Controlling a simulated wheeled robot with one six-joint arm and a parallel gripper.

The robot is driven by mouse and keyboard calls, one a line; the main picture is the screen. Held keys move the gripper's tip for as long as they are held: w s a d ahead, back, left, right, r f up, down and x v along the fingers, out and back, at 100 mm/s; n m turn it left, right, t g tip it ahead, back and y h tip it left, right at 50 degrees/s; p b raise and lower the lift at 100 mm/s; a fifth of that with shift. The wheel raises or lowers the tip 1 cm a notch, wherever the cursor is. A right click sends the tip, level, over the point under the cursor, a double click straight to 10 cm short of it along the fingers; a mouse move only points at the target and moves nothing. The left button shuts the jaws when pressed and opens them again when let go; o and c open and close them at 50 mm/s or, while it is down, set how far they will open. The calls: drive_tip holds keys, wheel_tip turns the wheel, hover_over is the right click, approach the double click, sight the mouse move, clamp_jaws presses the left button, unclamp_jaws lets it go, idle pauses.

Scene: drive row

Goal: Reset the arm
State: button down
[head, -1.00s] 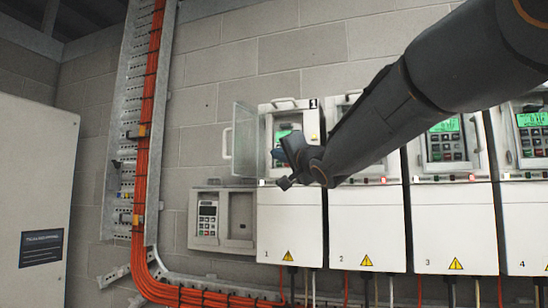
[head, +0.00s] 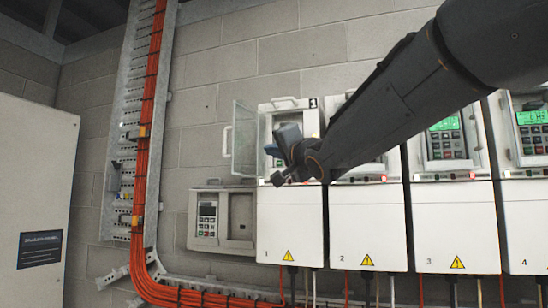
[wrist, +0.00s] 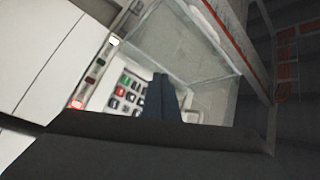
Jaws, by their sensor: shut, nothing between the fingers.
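My arm reaches in from the upper right in the head view, across drive 2. My gripper (head: 273,151) is in front of the open panel of drive 1 (head: 290,222), shut and empty. Its narrow dark blue fingers also show in the wrist view (wrist: 164,96), over the lower right of a keypad (wrist: 128,92) with several coloured buttons. In the head view my gripper and wrist hide most of drive 1's display and keypad. Whether the fingertips touch the panel cannot be told.
Drive 1's clear door (head: 245,142) stands swung open to the left; in the wrist view its pane (wrist: 195,50) is close beside my fingers. A small keypad unit (head: 208,220) is lower left. Drive 3 (head: 454,230) stands to the right. Orange cables (head: 148,90) run down the left.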

idle(0.3)
drive_tip(key=s+d+f+n+g+h, duration=0.1)
drive_tip(key=s+d+f+g+h, duration=0.2)
drive_tip(key=f, duration=1)
drive_tip(key=d+f+g+h, duration=0.2)
drive_tip(key=d+f, duration=0.4)
drive_tip(key=f, duration=0.7)
drive_tip(key=s+d+f+n+g+h, duration=0.1)
drive_tip(key=s+d+f+g+h, duration=0.2)
drive_tip(key=f, duration=1)
drive_tip(key=s+d+f+n+g, duration=0.2)
drive_tip(key=s+d+f+g, duration=0.1)
drive_tip(key=s+f, duration=0.8)
drive_tip(key=s+d+f+n+g, duration=0.2)
drive_tip(key=s+f+g, duration=0.4)
drive_tip(key=s+f, duration=0.5)
drive_tip(key=shift+s+d+f+n+g, duration=0.3)
drive_tip(key=shift+s+d+f+n, duration=0.15)
drive_tip(key=shift+s, duration=0.8)
